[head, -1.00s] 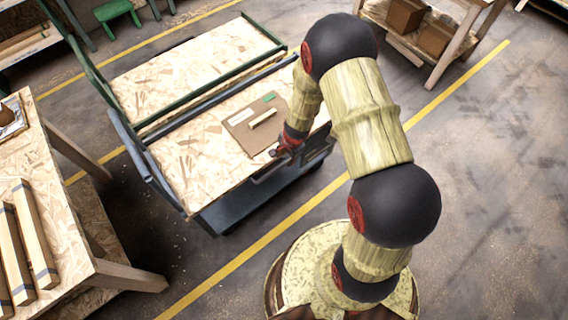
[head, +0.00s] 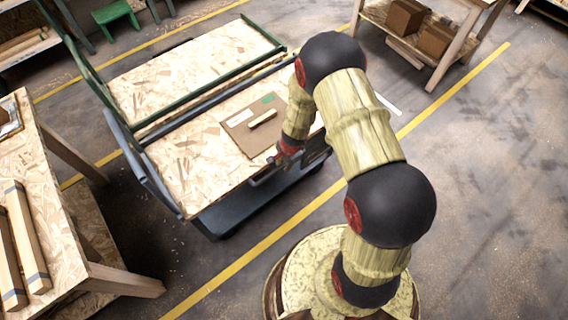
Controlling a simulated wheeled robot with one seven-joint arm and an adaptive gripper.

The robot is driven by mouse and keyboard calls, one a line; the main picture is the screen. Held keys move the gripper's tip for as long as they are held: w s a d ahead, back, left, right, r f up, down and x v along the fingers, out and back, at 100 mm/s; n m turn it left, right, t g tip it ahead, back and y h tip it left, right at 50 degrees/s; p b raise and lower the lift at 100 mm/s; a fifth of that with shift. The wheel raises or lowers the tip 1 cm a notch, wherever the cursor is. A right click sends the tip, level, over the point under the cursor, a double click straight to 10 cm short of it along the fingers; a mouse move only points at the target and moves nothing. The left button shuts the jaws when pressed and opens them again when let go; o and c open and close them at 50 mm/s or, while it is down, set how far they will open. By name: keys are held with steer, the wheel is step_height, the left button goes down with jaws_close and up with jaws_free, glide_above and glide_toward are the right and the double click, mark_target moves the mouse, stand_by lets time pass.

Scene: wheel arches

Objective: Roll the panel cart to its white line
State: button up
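The panel cart (head: 190,165) has a blue-grey frame and a chipboard deck. It stands left of centre in the head view. A brown board (head: 245,137) with a white label, a green label and a small wooden block lies on its deck. My gripper (head: 283,153) is at the cart's near right edge, by a bar there. Its fingers are small and partly hidden, so I cannot tell whether they are closed on the bar. A short white line (head: 388,104) shows on the floor right of my arm, apart from the cart. My arm hides part of the cart's right end.
A green-railed cart (head: 190,70) with a chipboard deck stands close behind. A wooden table (head: 70,235) with planks is at the left. A wooden rack (head: 444,78) with boxes stands at the upper right. Yellow lines (head: 260,250) mark the floor. Floor at the right is clear.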

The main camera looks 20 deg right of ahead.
jaws_close()
stand_by(0.4)
